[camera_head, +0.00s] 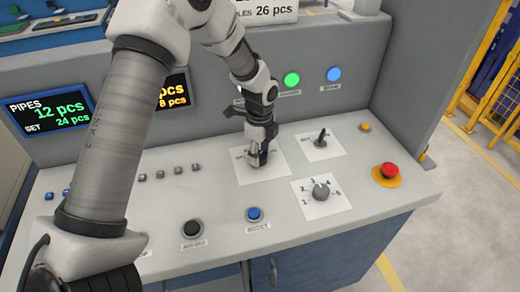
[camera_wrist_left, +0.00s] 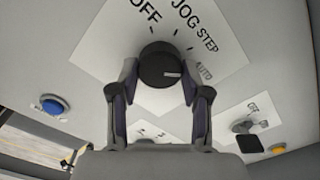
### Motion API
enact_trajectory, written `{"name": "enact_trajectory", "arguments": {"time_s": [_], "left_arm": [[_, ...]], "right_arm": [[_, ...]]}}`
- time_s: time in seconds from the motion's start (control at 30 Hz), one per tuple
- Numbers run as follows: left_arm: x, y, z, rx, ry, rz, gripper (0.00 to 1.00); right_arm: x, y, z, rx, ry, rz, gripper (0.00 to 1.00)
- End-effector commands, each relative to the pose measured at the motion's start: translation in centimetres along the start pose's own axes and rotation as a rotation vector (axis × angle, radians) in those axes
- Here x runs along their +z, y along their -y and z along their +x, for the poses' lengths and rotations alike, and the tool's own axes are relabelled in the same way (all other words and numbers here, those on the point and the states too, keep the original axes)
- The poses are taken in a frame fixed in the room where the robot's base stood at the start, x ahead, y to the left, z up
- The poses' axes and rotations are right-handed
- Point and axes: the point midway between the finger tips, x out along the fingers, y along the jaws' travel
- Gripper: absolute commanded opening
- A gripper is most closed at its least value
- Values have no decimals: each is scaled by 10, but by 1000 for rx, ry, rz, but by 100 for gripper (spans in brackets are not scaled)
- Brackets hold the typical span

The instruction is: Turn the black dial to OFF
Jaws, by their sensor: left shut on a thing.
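The black dial (camera_wrist_left: 160,65) sits on a white label plate (camera_wrist_left: 110,45) printed OFF, JOG, STEP and AUTO. In the left wrist view, the white mark on the dial lies on its side toward AUTO, with OFF at the upper left. My left gripper (camera_wrist_left: 160,82) has one finger on each side of the dial and is shut on it. In the head view, my left gripper (camera_head: 256,156) reaches down onto the plate (camera_head: 272,168) and mostly hides the dial. My right gripper is in neither view.
Near the plate are a black lever (camera_head: 321,138), a numbered grey knob (camera_head: 320,190), a red mushroom button (camera_head: 388,171) and a blue button (camera_head: 254,214). A black button (camera_head: 192,229) is nearer the front left. Screens and lit lamps line the back panel.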

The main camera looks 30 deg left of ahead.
Motion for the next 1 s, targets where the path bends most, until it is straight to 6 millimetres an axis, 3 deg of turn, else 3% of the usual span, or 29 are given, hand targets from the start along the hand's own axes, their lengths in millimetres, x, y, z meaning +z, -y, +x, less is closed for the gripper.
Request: {"name": "enact_trajectory", "arguments": {"time_s": [0.3, 1.0], "left_arm": [[0, -3, 0, 12, 2, -283, 12], [0, -3, 2, 13, 6, -948, 12]], "right_arm": [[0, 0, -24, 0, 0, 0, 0], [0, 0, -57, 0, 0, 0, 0]]}}
